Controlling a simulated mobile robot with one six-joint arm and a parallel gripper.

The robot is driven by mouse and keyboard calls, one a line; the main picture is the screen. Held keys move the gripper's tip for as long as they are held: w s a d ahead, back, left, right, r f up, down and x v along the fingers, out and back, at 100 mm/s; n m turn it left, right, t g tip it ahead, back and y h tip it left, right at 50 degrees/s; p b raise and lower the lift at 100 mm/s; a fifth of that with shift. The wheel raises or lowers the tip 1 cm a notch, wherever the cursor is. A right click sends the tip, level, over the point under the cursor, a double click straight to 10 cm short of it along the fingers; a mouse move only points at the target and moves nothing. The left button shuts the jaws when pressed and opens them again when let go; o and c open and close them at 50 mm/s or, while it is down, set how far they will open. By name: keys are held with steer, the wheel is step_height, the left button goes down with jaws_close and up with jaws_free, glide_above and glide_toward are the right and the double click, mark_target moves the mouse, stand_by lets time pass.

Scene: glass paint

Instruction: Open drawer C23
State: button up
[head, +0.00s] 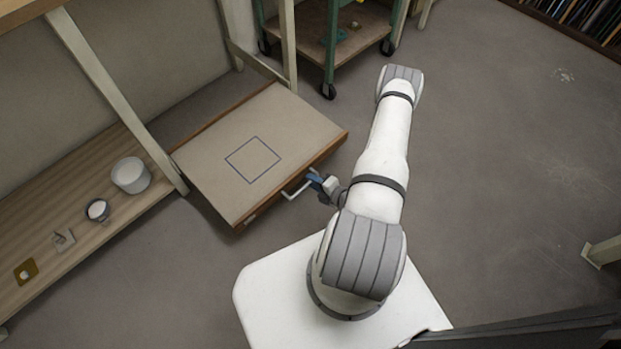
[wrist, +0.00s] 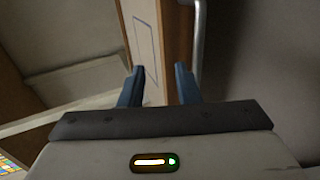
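A low wooden unit (head: 205,155) with a beige top and a blue square outline stands left of my arm in the head view. Its brown front edge faces my arm and carries a pale bar handle (head: 294,192). No C23 label is readable. My gripper (head: 313,179) is close to the handle in the head view. In the wrist view my gripper (wrist: 159,72) has its two blue fingers apart, with nothing seen held. The handle also shows in the wrist view (wrist: 199,45), to the right of the right finger. I cannot tell whether they touch.
A wooden shelf (head: 60,205) at the left holds a white tub (head: 131,175), a small cup (head: 97,210) and small items. A green wheeled cart (head: 332,45) stands behind the unit. The grey floor (head: 500,150) to the right is mostly clear.

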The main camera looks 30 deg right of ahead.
steer(key=shift+s+d+r, duration=0.1)
steer(key=shift+s+d, duration=0.15)
steer(key=shift+s, duration=0.65)
